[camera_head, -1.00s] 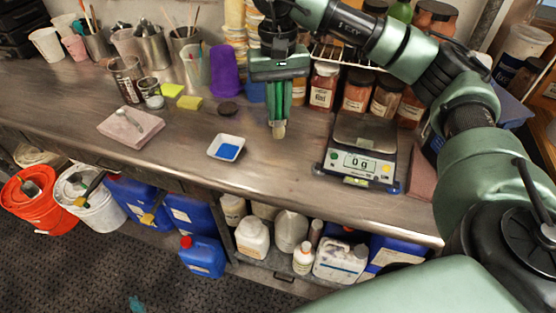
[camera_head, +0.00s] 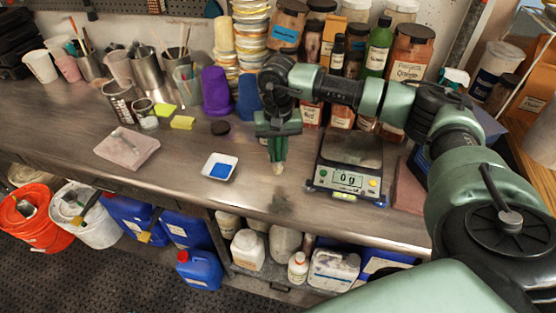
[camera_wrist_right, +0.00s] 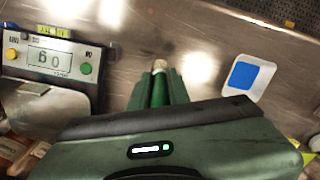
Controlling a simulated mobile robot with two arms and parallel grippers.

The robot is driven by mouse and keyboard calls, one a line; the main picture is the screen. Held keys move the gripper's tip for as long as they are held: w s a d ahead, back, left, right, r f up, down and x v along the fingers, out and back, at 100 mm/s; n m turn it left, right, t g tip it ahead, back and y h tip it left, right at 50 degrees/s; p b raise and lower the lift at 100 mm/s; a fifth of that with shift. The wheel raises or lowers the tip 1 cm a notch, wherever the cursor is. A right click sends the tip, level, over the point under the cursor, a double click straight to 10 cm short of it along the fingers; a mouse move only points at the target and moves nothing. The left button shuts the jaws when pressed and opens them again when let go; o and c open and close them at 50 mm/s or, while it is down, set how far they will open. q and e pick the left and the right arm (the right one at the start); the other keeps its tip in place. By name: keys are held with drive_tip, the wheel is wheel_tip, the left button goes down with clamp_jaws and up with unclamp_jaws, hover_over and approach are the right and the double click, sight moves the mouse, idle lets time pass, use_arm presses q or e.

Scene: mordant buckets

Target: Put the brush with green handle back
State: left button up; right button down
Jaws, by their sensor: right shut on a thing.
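My right gripper (camera_head: 277,150) is shut on the brush with green handle (camera_head: 278,168) and points down over the bench (camera_head: 262,201), between a white tray with blue in it (camera_head: 206,172) and a digital scale (camera_head: 343,180). Only the brush's pale tip shows clearly below the fingers in the head view; most of the handle is hidden between them. In the right wrist view a pale tip and a strip of green handle (camera_wrist_right: 158,88) show between the fingers. I cannot tell if the tip touches the bench. My left gripper is not in view.
At the back left, a metal cup (camera_head: 147,72) and other cups hold brushes and tools. A purple cup (camera_head: 215,92) and stacked tubs (camera_head: 252,30) stand behind. Jars line the back right. A pink slab (camera_head: 128,150) lies at left. Buckets and blue canisters stand below the bench.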

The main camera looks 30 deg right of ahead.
sight(278, 164)
wheel_tip(278, 164, down, 4)
drive_tip(key=shift+f+p, duration=0.1)
drive_tip(key=shift+p, duration=0.5)
drive_tip(key=shift+f, duration=0.15)
drive_tip(key=shift+f, duration=0.1)
drive_tip(key=shift+f+b, duration=0.15)
drive_tip(key=shift+b, duration=0.15)
drive_tip(key=c, duration=1.3)
unclamp_jaws()
drive_tip(key=shift+c, duration=0.2)
drive_tip(key=shift+r, duration=0.2)
drive_tip(key=shift+r+p, duration=0.2)
drive_tip(key=shift+p, duration=0.15)
wheel_tip(278, 164, up, 10)
drive_tip(key=b, duration=0.4)
drive_tip(key=shift+r, duration=0.9)
